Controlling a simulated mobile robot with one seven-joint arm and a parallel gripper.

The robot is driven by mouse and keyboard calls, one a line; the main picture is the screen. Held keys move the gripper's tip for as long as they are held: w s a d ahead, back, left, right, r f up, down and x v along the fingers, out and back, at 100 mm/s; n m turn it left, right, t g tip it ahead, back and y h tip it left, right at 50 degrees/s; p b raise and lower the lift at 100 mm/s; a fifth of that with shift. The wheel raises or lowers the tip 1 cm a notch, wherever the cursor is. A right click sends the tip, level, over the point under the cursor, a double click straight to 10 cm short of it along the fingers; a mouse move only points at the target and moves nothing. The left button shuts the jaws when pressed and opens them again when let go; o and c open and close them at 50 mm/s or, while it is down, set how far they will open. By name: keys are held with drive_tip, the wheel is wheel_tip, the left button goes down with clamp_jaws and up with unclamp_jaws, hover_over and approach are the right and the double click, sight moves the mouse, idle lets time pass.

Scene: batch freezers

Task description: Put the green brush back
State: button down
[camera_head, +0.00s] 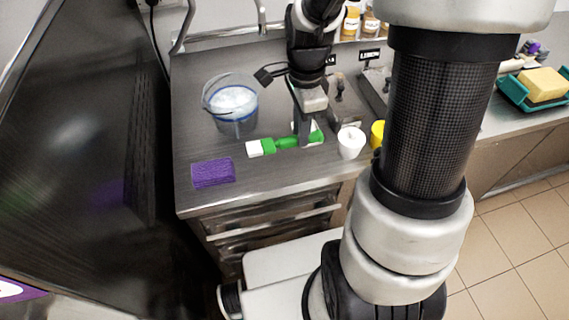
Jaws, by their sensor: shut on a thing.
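The green brush (286,142) lies level over the steel counter, its white bristle end pointing left. My gripper (303,138) comes down from above and is shut on the brush's handle near its right end. I cannot tell whether the brush touches the counter or is just above it. Part of the handle is hidden behind the fingers.
A clear bucket (233,104) with white contents stands behind and left. A purple cloth (213,172) lies at the front left. A white cup (351,142) and a yellow cup (377,133) stand right of the brush. A teal tray (515,92) holds a yellow sponge (543,84).

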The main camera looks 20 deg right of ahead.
drive_tip(key=shift+d+f+b, duration=0.1)
drive_tip(key=shift+f+b, duration=0.5)
drive_tip(key=shift+b, duration=0.4)
drive_tip(key=b, duration=0.4)
drive_tip(key=shift+s+d+r, duration=0.1)
drive_tip(key=shift+s+r, duration=0.05)
drive_tip(key=shift+r, duration=0.25)
drive_tip(key=shift+s, duration=0.1)
wheel_tip(320, 180, down, 9)
drive_tip(key=shift+f+b, duration=0.15)
drive_tip(key=shift+b, duration=0.85)
drive_tip(key=shift+f, duration=0.25)
drive_tip(key=c, duration=1.6)
unclamp_jaws()
drive_tip(key=shift+r, duration=0.1)
